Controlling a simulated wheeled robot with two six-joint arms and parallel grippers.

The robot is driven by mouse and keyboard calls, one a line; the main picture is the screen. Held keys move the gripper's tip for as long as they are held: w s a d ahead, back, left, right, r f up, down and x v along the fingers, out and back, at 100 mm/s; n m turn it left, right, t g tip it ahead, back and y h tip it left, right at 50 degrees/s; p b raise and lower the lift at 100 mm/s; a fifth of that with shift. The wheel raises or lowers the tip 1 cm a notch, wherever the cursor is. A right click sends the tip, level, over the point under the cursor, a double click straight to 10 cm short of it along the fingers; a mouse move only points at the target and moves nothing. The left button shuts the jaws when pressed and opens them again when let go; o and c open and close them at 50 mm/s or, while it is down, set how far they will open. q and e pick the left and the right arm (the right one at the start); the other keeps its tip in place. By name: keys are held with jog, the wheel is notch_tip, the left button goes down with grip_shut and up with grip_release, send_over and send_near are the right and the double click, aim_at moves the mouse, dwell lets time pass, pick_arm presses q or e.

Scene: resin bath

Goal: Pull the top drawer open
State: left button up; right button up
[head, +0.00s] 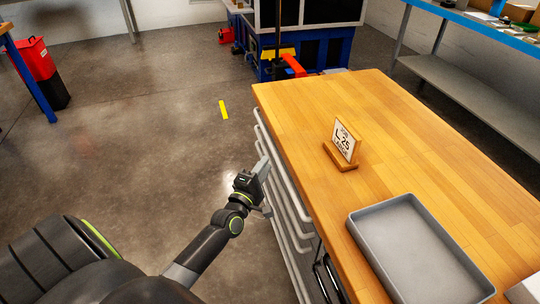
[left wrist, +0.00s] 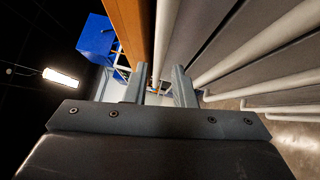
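The cabinet with stacked drawers stands under the wooden top (head: 420,135), its drawer fronts facing left. The drawers have long pale bar handles; the top handle (head: 289,186) runs just below the wooden edge. No drawer visibly stands out. My left gripper (head: 264,168) is at the drawer front, beside the upper handles. In the left wrist view its two fingers (left wrist: 159,88) are apart, and the top handle (left wrist: 166,38) runs down into the gap between them. I cannot tell whether either finger touches it. My right gripper is not in view.
A small sign on a wooden stand (head: 343,147) and a grey tray (head: 358,238) are on the wooden top. Lower handles (left wrist: 262,45) lie close beside the fingers. The floor (head: 150,130) left of the cabinet is clear. A red bin (head: 38,65) stands far left.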

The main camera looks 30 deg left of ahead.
pick_arm(q)
jog(key=shift+w+a+r, duration=0.1)
jog(key=shift+w+r, duration=0.05)
jog(key=shift+w, duration=0.9)
jog(key=shift+w+a+r, duration=0.1)
jog(key=shift+w, duration=0.95)
grip_shut()
